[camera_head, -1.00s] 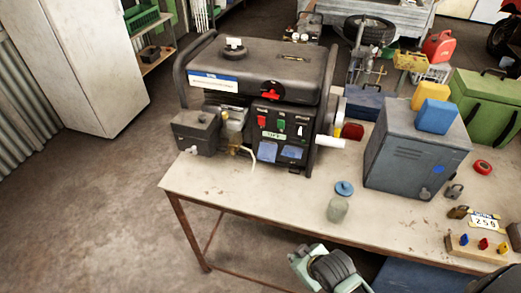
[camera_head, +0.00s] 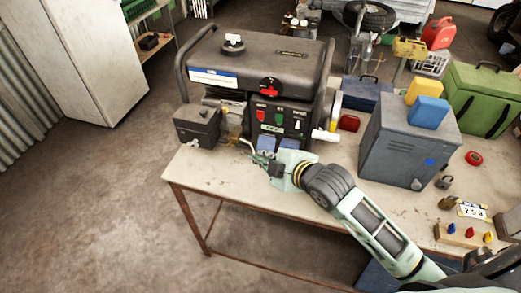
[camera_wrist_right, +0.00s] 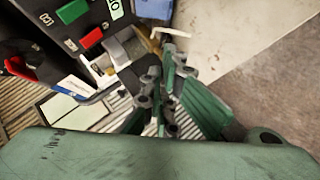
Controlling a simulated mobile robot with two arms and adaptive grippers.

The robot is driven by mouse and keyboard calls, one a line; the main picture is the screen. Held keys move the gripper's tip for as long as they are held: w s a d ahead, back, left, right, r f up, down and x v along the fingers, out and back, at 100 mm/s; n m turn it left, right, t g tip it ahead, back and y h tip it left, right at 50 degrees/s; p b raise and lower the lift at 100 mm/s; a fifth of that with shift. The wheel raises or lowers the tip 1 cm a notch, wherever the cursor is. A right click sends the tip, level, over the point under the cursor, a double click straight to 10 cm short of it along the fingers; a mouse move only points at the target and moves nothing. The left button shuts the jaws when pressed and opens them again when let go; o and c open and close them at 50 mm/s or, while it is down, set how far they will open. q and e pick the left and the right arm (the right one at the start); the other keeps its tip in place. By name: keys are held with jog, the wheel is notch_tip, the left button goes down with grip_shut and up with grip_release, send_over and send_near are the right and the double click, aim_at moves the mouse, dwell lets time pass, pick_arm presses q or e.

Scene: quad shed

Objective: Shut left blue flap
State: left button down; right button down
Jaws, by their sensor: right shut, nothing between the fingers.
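The generator (camera_head: 258,75) stands on the workbench with its dark front panel towards me. Two blue flaps sit low on that panel, side by side. The left blue flap (camera_head: 266,142) is partly hidden by my right gripper, and how far open it stands is not clear. The right blue flap (camera_head: 290,143) is beside it. My right gripper (camera_head: 260,157) is shut and empty, just in front of and below the left flap; touching or apart I cannot tell. In the right wrist view the fingers (camera_wrist_right: 170,70) are close to the panel's edge. My left gripper is not in view.
A red and a green switch are above the flaps. A pale pipe sticks out right of the panel (camera_head: 325,135). A grey metal box (camera_head: 405,145) stands to the right on the bench (camera_head: 215,175). The bench's front left is clear.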

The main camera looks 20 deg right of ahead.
aim_at(266, 145)
jog(key=w+f+p, duration=0.1)
jog(key=w+f, duration=0.3)
jog(key=w, duration=0.1)
jog(key=shift+w+d+f, duration=0.25)
jog(key=shift+w+f, duration=0.05)
jog(key=shift+w, duration=0.05)
jog(key=shift+f, duration=0.15)
jog(key=shift+f+t+b, duration=0.15)
jog(key=shift+t+b, duration=0.15)
jog(key=shift+t, duration=0.1)
